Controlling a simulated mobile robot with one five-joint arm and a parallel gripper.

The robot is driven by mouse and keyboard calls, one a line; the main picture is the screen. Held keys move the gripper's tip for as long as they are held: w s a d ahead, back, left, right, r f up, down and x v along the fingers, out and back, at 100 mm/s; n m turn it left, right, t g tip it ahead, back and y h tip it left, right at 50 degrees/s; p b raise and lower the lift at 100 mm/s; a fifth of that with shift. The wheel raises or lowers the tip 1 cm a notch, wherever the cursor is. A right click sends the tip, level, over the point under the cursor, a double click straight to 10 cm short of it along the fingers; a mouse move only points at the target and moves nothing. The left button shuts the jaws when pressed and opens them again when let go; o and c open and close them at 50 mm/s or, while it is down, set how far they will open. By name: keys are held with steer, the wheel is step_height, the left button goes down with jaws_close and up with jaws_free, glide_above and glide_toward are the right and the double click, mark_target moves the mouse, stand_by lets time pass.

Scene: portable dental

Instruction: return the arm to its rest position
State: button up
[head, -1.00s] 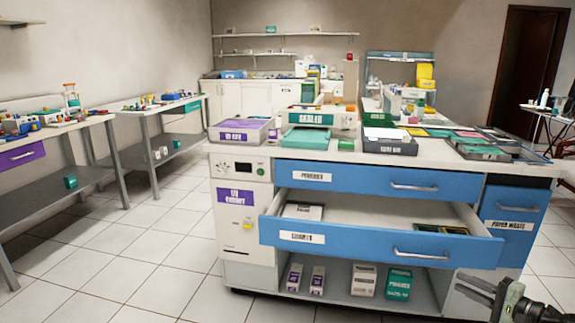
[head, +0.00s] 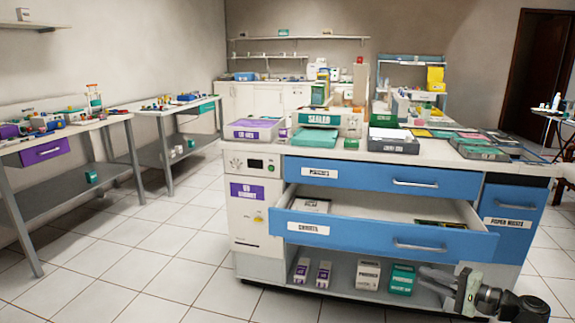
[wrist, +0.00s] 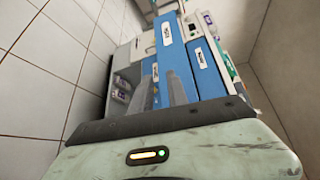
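My gripper (head: 428,280) is at the lower right of the head view, in front of the cabinet's lower shelf. Its two fingers show apart with nothing between them. In the wrist view the fingers (wrist: 163,78) point up the picture toward the blue drawer fronts, tilted, with a gap between them. My arm is low, and most of it is outside the head view.
A cabinet (head: 262,210) with blue drawers stands ahead; its lower drawer (head: 390,232) is pulled out, holding a white box (head: 310,205). Boxes stand on the shelf below. Two side benches (head: 75,137) are at left. Tiled floor (head: 150,240) is clear at front left.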

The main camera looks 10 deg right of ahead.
steer(key=w+a+f+n+g+y+p, duration=0.1)
steer(key=w+a+f+n+g, duration=0.15)
steer(key=a, duration=0.65)
steer(key=w+a+f+n+g, duration=0.1)
steer(key=w+a+g, duration=0.15)
steer(key=a, duration=0.65)
steer(key=w+a+f+n+g+y+p, duration=0.1)
steer(key=w+a+f+n+g, duration=0.15)
steer(key=a, duration=0.65)
steer(key=s+a+f+n+g+h, duration=0.3)
steer(key=a+f, duration=0.2)
steer(key=a, duration=0.1)
steer(key=s+a+f+n+g+h, duration=0.3)
steer(key=a+f+h, duration=0.1)
steer(key=a, duration=0.3)
steer(key=s+d+f+h, duration=0.15)
steer(key=d+h, duration=0.25)
steer(key=d, duration=0.5)
step_height(320, 180, up, 37)
steer(key=p, duration=3.8)
steer(key=shift+w+n+p, duration=0.3)
steer(key=shift+p, duration=0.05)
